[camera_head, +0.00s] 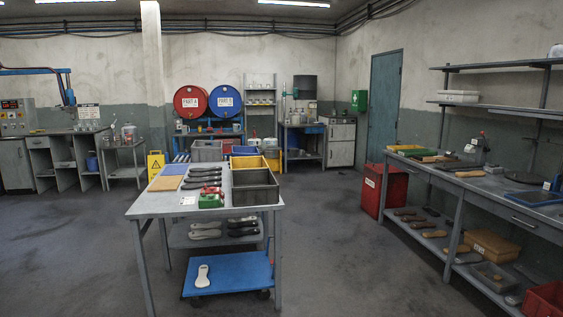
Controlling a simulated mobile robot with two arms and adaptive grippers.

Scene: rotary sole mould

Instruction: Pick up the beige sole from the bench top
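No gripper of mine shows in the head view. On the right bench (512,202), a small tan flat piece (469,174) lies on the top; it is too small to tell whether it is a sole. Another tan piece (435,159) lies farther back on that top. Dark soles (203,179) lie in a row on the centre table (152,206).
Grey bins (256,190) and a yellow bin (270,163) stand at the centre table's right side. A red bin (394,191) stands by the right bench. Brown soles (410,217) lie on its lower shelf. The floor (342,236) between table and bench is clear.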

